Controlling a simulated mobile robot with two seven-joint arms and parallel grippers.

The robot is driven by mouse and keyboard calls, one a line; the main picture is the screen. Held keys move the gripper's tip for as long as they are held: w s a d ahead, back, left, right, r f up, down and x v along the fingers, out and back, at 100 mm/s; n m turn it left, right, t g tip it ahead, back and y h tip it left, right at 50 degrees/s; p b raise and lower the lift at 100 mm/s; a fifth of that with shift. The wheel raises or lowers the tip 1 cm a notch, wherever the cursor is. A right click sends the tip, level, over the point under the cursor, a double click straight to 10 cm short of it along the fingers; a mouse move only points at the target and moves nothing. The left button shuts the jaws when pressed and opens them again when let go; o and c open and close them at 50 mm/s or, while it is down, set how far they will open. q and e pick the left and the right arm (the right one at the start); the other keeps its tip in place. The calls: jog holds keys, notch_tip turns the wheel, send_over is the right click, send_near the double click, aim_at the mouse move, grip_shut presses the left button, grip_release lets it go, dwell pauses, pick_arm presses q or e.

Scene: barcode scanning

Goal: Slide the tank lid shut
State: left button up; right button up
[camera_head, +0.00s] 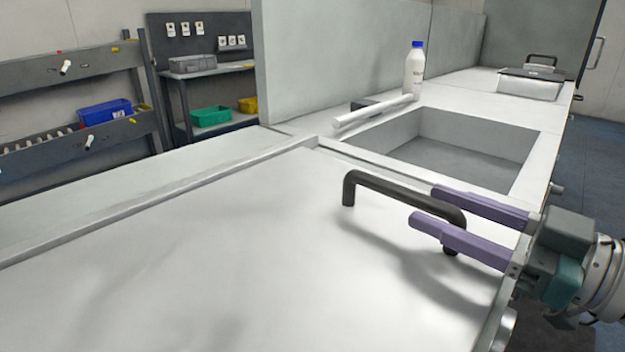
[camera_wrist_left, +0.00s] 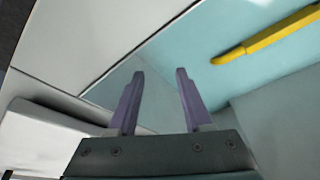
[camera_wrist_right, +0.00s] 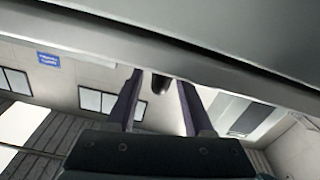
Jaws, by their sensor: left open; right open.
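The tank lid (camera_head: 230,240) is a large pale sliding panel that fills the near part of the head view. A dark bar handle (camera_head: 395,186) stands up from it near its far edge. The tank opening (camera_head: 455,158) lies uncovered beyond the lid. My right gripper (camera_head: 422,206) is open, with its purple fingers either side of the handle's right end. In the right wrist view the dark handle end (camera_wrist_right: 160,84) shows between the fingers. My left gripper (camera_wrist_left: 158,75) is open and empty, and shows only in its own wrist view.
A white bottle with a blue cap (camera_head: 414,72) and a white tube (camera_head: 372,111) stand and lie beyond the opening's left side. A box with a dark lid (camera_head: 530,83) sits farther back. A yellow bar (camera_wrist_left: 265,36) shows near my left gripper. Shelves (camera_head: 205,85) stand at the back left.

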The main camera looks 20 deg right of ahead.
jog(key=shift+x, duration=1.4)
grip_shut()
dwell(0.4)
